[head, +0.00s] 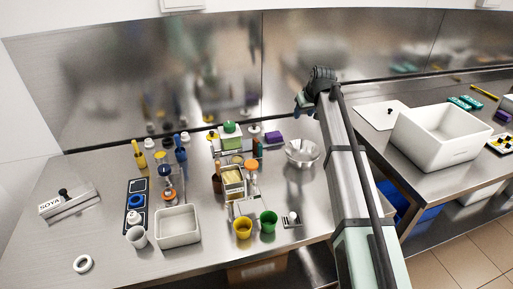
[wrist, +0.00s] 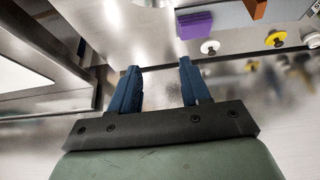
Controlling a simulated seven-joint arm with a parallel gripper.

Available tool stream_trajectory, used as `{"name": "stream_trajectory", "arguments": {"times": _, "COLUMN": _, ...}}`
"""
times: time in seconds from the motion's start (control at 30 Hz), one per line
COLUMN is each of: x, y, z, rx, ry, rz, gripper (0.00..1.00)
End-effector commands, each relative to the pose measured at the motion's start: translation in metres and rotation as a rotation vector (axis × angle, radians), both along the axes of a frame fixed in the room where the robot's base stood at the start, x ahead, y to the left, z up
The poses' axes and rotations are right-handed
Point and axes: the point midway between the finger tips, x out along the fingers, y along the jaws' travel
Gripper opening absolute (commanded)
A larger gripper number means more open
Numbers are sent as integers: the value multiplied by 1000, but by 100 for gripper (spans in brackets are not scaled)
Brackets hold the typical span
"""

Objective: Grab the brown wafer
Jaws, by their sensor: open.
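No piece is clearly identifiable as the brown wafer. A small orange-brown slab (wrist: 255,8) shows at the top edge of the wrist view, partly cut off. A small brown piece (head: 257,148) stands among the items at the middle of the counter in the head view; I cannot tell if it is the wafer. My gripper (wrist: 158,66) is open and empty, its two blue fingers apart over bare steel. In the head view my gripper (head: 302,103) is high near the back wall, right of and apart from these items.
A purple block (head: 273,137) and a metal bowl (head: 301,152) are near the brown piece. A yellow cup (head: 242,228), a green cup (head: 268,222) and a white tray (head: 178,226) stand in front. The steel wall (head: 200,75) is behind. The counter's left front is mostly clear.

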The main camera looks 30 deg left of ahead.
Motion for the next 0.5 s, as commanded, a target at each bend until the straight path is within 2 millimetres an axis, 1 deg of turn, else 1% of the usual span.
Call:
{"name": "stream_trajectory", "arguments": {"times": 0.03, "x": -19, "y": 25, "z": -4, "rx": -10, "ry": 14, "rz": 43, "gripper": 47}}
{"name": "stream_trajectory", "arguments": {"times": 0.1, "x": -42, "y": 53, "z": -8, "rx": -23, "ry": 29, "rz": 95, "gripper": 47}}
{"name": "stream_trajectory", "arguments": {"times": 0.2, "x": -70, "y": 85, "z": -14, "rx": -40, "ry": 49, "rz": 159, "gripper": 47}}
{"name": "stream_trajectory", "arguments": {"times": 0.3, "x": -92, "y": 107, "z": -17, "rx": -53, "ry": 65, "rz": 204, "gripper": 47}}
{"name": "stream_trajectory", "arguments": {"times": 0.33, "x": -97, "y": 112, "z": -18, "rx": -56, "ry": 68, "rz": 215, "gripper": 47}}
{"name": "stream_trajectory", "arguments": {"times": 0.4, "x": -105, "y": 120, "z": -20, "rx": -60, "ry": 72, "rz": 232, "gripper": 47}}
{"name": "stream_trajectory", "arguments": {"times": 0.5, "x": -111, "y": 127, "z": -23, "rx": -65, "ry": 77, "rz": 246, "gripper": 47}}
